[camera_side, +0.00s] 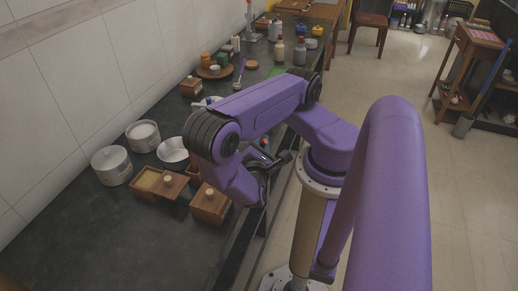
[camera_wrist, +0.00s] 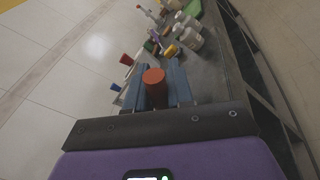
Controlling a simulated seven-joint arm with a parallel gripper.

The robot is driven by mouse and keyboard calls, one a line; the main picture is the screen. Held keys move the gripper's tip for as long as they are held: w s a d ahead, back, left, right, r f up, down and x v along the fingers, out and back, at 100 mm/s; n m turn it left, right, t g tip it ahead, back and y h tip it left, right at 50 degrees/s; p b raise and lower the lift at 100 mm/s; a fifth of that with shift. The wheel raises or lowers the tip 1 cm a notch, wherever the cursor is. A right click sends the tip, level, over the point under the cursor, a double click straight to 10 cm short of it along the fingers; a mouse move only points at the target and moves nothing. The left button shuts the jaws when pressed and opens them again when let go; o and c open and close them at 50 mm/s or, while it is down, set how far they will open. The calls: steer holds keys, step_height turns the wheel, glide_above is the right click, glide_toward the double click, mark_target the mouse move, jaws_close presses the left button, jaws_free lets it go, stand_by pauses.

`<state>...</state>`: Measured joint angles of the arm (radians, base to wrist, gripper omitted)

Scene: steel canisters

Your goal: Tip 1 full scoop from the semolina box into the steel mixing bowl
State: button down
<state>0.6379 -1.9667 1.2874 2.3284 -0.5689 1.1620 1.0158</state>
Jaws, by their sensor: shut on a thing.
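My gripper (camera_wrist: 155,88) has blue fingers and is shut on a red-orange cylindrical piece, which looks like a handle end (camera_wrist: 154,77). The rest of that piece is hidden, so I cannot tell whether it is a scoop or what it carries. A shallow pale bowl (camera_side: 173,150), which looks like the mixing bowl, stands just behind. The gripper is to their right, over the counter's front side.
Two round canisters (camera_side: 111,166) stand left of the bowl. A closed wooden box (camera_side: 210,205) stands right of the open one. The counter's left front is clear.

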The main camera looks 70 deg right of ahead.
step_height(320, 180, up, 21)
steer(key=w+a+n, duration=0.2)
steer(key=w+a, duration=1.5)
steer(key=w, duration=0.3)
steer(key=shift+w+d+f+n+g+y, duration=0.15)
steer(key=shift+w+f+n, duration=0.35)
steer(key=shift+f, duration=2.85)
steer(key=shift+w+d+f+n+g+y, duration=0.1)
steer(key=shift+w+f+n+g+y, duration=0.3)
steer(key=shift+f, duration=2.95)
steer(key=shift+w+d+f+n+t+y, duration=0.1)
steer(key=shift+w+f+n, duration=0.5)
steer(key=shift+f, duration=2.75)
